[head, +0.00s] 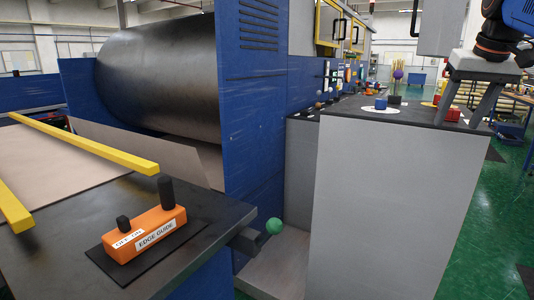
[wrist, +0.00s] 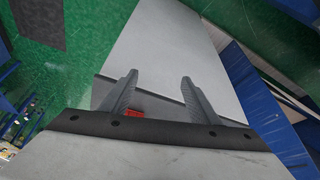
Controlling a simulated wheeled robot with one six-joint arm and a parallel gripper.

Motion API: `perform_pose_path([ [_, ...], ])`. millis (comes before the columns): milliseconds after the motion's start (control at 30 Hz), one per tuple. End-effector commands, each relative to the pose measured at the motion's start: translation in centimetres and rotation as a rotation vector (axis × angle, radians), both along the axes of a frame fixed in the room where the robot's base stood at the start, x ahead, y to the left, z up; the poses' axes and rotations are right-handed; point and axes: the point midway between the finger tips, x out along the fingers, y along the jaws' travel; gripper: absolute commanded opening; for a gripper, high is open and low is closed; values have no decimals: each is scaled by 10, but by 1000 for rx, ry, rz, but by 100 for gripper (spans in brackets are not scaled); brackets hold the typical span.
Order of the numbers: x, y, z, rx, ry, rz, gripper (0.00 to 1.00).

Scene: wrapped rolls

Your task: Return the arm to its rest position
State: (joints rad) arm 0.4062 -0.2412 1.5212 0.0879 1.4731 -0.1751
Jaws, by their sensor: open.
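My gripper (head: 459,121) is at the upper right of the head view, pointing down over the right end of the dark top of a grey cabinet (head: 390,190). Its two grey fingers are apart. In the wrist view, the fingers of my gripper (wrist: 159,79) also stand apart, with nothing held between them. A small red object (head: 453,114) is on the cabinet top, between or just behind the fingers; I cannot tell how close it is. Part of it also shows in the wrist view (wrist: 133,113), low between the fingers. The blue arm comes in from the top right.
An orange edge guide block (head: 150,233) with black knobs sits on a dark table at the lower left. A large dark roll (head: 160,72) and blue machine panel (head: 255,110) stand behind. Green floor is open at right.

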Motion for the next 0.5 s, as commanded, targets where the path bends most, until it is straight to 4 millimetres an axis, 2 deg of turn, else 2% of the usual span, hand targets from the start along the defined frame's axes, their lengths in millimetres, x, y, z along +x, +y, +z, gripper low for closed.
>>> perform_pose_path([
  [100, -21, 31, -35, -1, 1, 28, 55],
  [267, -54, 70, -94, -5, 0, 65, 55],
  [500, -113, 118, -194, -12, -6, 128, 55],
])
